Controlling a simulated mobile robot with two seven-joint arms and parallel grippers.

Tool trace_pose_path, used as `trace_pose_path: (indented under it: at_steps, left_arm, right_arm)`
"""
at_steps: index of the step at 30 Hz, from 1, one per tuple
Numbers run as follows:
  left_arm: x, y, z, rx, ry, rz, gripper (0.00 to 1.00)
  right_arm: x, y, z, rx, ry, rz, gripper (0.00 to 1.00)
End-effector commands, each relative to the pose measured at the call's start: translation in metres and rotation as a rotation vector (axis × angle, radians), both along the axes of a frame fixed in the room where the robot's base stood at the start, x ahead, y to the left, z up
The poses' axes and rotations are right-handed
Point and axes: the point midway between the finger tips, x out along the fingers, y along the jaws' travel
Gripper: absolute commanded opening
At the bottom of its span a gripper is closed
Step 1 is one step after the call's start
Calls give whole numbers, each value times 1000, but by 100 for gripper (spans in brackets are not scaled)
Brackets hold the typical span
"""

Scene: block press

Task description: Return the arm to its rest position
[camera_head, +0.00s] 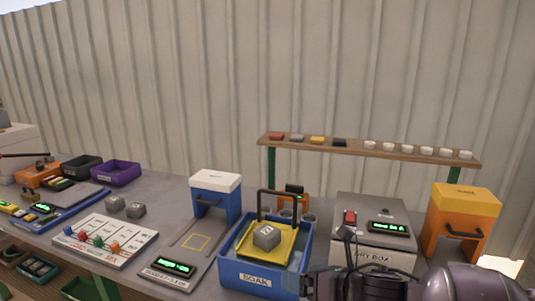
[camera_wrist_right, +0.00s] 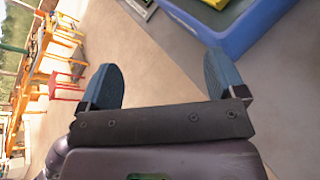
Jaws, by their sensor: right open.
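My right gripper (camera_wrist_right: 162,78) is open and empty in the wrist view, its two blue-grey fingertips spread apart over bare surface and floor. In the head view the dark right arm (camera_head: 440,284) comes in at the bottom right, in front of the dry box (camera_head: 377,222). The gripper is near the blue soak tub (camera_wrist_right: 235,25), to the right of it in the head view. A grey block (camera_head: 266,237) sits on the yellow tray (camera_head: 287,250) in the soak tub (camera_head: 247,277). My left gripper is not in view.
A blue press-like unit with a white top (camera_head: 215,182) and an orange unit (camera_head: 465,200) stand on the bench. A shelf (camera_head: 370,149) with coloured pieces and white cups runs behind.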

Motion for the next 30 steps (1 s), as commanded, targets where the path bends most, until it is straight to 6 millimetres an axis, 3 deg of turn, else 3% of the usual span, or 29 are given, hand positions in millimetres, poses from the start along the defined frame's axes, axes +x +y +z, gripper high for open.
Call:
trace_pose_path:
  at_steps: [9,16,23,30]
  left_arm:
    - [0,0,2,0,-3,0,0]
    - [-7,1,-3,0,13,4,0]
    - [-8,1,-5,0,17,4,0]
    - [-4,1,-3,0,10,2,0]
  right_arm:
    - [18,14,44,449,317,-192,89]
    - [19,21,51,872,637,-332,89]
    - [16,2,30,1333,973,-499,89]
    - [2,-43,-16,1728,1183,-681,89]
